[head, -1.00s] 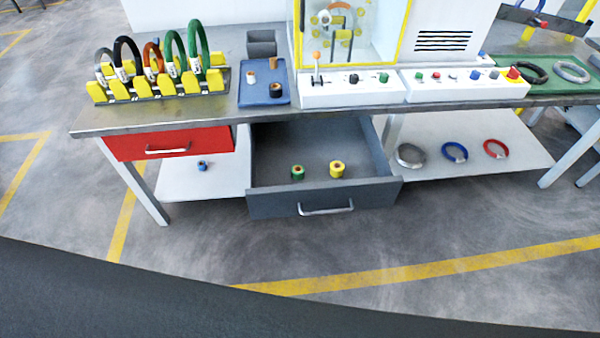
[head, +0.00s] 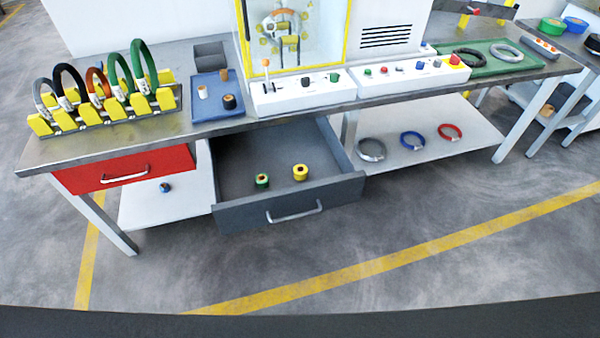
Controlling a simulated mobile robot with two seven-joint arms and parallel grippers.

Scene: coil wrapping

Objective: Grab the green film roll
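A small green film roll (head: 262,181) stands in the open grey drawer (head: 340,191) under the workbench. A yellow roll (head: 300,172) stands to its right in the same drawer, a little apart from it. Neither of my grippers shows in the head view, so nothing can be told of their state.
The closed red drawer (head: 125,168) is left of the open one, which juts out in front of the bench. A blue tray (head: 213,110) and a rack of coils (head: 105,117) stand on the benchtop. Coils lie on the lower shelf (head: 450,165). The floor in front is clear.

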